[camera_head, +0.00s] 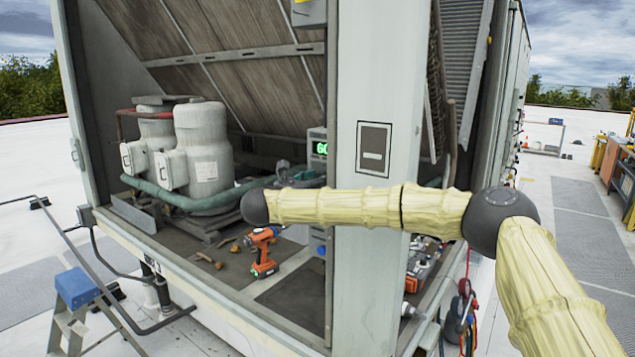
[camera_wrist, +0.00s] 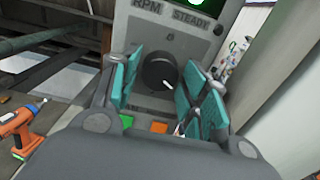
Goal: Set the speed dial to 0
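The speed dial (camera_wrist: 158,72) is a round black knob on a grey control panel (camera_wrist: 148,28), with a small white mark toward its lower right. The panel bears the labels RPM and STEADY above the dial, with a green display partly cut off at the top. My gripper (camera_wrist: 158,82) is open, its teal-padded fingers on either side of the dial. I cannot tell whether any pad touches it. In the head view the panel's green display (camera_head: 322,148) shows beside the post, its digits only partly readable. The dial is hidden there behind my arm.
A green button (camera_wrist: 127,121) and an orange button (camera_wrist: 159,127) sit below the dial. An orange drill (camera_head: 263,252) stands on the unit's floor. A wide grey post (camera_head: 373,90) is right of the panel. Grey tanks (camera_head: 203,150) stand left. A blue-topped stepladder (camera_head: 76,288) stands outside.

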